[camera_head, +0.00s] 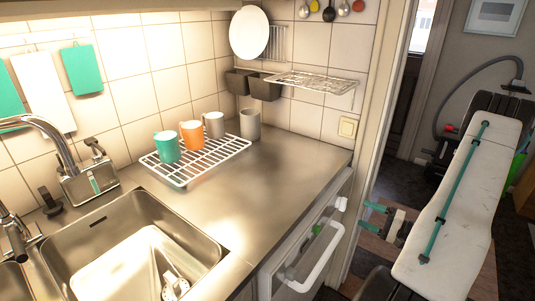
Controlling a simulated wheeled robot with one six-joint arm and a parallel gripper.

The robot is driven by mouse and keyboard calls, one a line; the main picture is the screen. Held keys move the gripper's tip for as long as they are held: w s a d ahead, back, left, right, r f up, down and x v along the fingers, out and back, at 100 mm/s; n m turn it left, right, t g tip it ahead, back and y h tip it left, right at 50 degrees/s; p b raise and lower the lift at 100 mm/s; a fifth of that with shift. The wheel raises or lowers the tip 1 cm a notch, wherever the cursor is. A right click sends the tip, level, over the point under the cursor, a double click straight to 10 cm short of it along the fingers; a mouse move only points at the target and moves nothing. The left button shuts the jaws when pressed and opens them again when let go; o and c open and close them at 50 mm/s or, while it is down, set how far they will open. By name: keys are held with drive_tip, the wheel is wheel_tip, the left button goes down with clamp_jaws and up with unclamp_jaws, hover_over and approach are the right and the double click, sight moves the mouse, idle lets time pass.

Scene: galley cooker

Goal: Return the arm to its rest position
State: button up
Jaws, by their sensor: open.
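My gripper (368,219) is at the right, in front of the doorway and beyond the counter's right end. Its two teal fingers point left and stand apart, with nothing between them. My white arm link (445,225) with a teal rod along it runs from the bottom right up towards the right edge. The gripper is apart from the counter and the things on it. Part of the arm is cut off by the frame edge.
The steel counter (268,192) bears a white rack (217,158) with several mugs. A sink (70,230) is at the lower left. A white handle (318,262) juts from the counter's front, near my gripper. A wire shelf (310,83) is on the wall.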

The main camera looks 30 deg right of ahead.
drive_tip(key=s+a+r+n+g+h, duration=0.2)
drive_tip(key=s+a+r+n+g, duration=0.1)
drive_tip(key=a+r, duration=0.7)
drive_tip(key=s+a+r+n+g+h, duration=0.2)
drive_tip(key=s+a+r+n+g, duration=0.2)
drive_tip(key=a+r, duration=0.7)
drive_tip(key=s+a+r+n+g+h, duration=0.3)
drive_tip(key=a+r+n+g, duration=0.3)
drive_tip(key=a+r, duration=0.5)
drive_tip(key=s+a+g, duration=0.1)
drive_tip(key=a+g, duration=0.1)
drive_tip(key=a, duration=0.4)
drive_tip(key=shift+s, duration=0.25)
